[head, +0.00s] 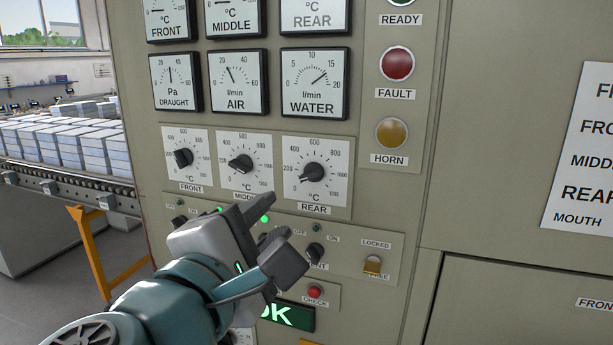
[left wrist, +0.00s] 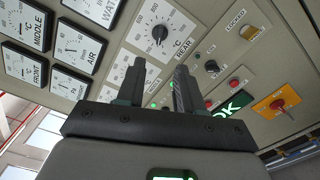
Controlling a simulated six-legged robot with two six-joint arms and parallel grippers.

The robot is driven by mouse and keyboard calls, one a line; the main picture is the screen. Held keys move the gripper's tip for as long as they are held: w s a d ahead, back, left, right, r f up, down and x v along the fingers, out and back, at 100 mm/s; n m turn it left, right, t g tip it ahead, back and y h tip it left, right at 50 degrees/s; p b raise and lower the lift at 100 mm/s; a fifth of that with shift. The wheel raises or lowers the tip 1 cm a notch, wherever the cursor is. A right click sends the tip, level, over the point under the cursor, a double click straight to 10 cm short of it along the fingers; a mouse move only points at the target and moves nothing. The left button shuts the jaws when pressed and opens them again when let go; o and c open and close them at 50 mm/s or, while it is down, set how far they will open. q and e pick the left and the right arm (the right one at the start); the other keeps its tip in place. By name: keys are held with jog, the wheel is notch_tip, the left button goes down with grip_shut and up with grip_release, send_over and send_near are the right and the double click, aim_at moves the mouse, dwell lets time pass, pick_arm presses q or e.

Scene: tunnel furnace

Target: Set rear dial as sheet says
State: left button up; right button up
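The rear dial (head: 312,172) is a black knob on a white °C plate, rightmost of three dials in the head view. Its narrow end points to the lower left, near the low end of the scale; I cannot read it exactly. It also shows in the left wrist view (left wrist: 160,33), beyond the fingertips. The sheet (head: 585,150) is cut off by the right edge; row names including REAR and MOUTH show, but no values. My left gripper (head: 270,220) is open and empty, below the rear dial and apart from it. Its fingers also show in the left wrist view (left wrist: 157,75). My right gripper is out of view.
The middle dial (head: 241,163) and front dial (head: 183,157) sit left of the rear dial. Below are small switches, a locked/free switch (head: 372,265), a red check button (head: 314,292) and a green OK display (head: 289,315). Gauges and lamps are above. A conveyor (head: 70,188) stands left.

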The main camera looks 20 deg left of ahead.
aim_at(312, 176)
pick_arm(q)
jog(key=w, duration=1.2)
jog(key=shift+w+d, duration=0.3)
jog(key=shift+w, duration=0.1)
jog(key=shift+w+d, duration=0.1)
jog(key=shift+w, duration=0.65)
jog(key=shift+s, duration=0.15)
grip_shut()
